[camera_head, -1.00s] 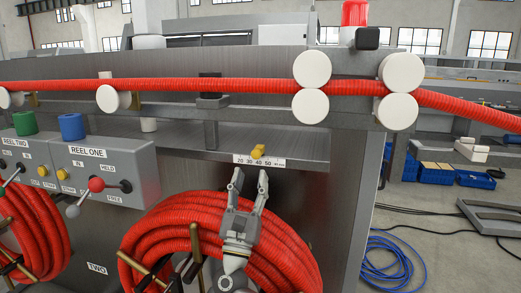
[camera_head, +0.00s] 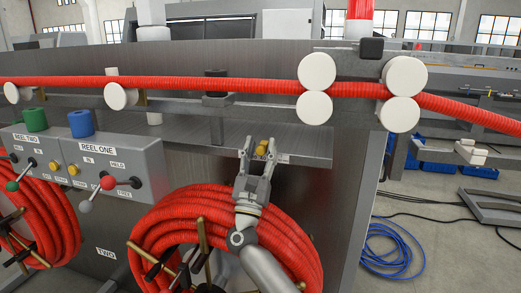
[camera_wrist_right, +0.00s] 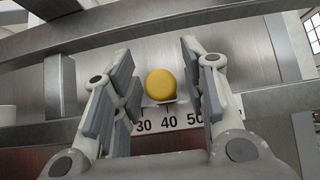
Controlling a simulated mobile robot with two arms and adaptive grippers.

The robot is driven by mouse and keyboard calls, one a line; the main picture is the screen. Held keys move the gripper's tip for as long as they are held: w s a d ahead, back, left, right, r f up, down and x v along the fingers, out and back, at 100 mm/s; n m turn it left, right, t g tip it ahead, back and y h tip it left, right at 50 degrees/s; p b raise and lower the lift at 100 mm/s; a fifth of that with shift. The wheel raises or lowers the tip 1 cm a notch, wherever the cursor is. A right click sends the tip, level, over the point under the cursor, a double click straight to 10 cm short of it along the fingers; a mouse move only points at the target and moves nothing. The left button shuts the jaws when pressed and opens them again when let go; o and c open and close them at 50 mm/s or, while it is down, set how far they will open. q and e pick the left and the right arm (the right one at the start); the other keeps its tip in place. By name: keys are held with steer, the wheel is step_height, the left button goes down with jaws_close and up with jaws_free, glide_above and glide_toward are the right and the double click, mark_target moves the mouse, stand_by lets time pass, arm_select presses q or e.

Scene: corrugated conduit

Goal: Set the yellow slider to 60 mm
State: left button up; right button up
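The yellow slider (camera_head: 262,147) sits on the front edge of the grey machine shelf, above a white scale strip (camera_head: 283,158). In the right wrist view the slider (camera_wrist_right: 160,84) is a round yellow knob near the 40 mark, with 30 and 50 beside it on the scale (camera_wrist_right: 168,119). My right gripper (camera_head: 260,148) is open, its fingers on either side of the slider; in the wrist view the fingers (camera_wrist_right: 160,90) show gaps to the knob on both sides. The fingers hide parts of the scale. My left gripper is not in view.
Red conduit (camera_head: 200,85) runs through white rollers (camera_head: 317,70) above the shelf. A reel-one box (camera_head: 115,160) with levers stands at the left. A coiled red conduit (camera_head: 165,225) hangs below my right gripper. Blue hose (camera_head: 390,250) lies on the floor at the right.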

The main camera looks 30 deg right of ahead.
steer(key=c, duration=0.7)
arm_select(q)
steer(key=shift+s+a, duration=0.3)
arm_select(e)
jaws_close()
steer(key=shift+s+d+f, duration=0.15)
steer(key=shift+s, duration=0.05)
arm_select(q)
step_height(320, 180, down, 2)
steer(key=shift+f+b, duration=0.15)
steer(key=shift+b, duration=0.95)
arm_select(e)
steer(key=s+d, duration=0.3)
steer(key=shift+s, duration=0.25)
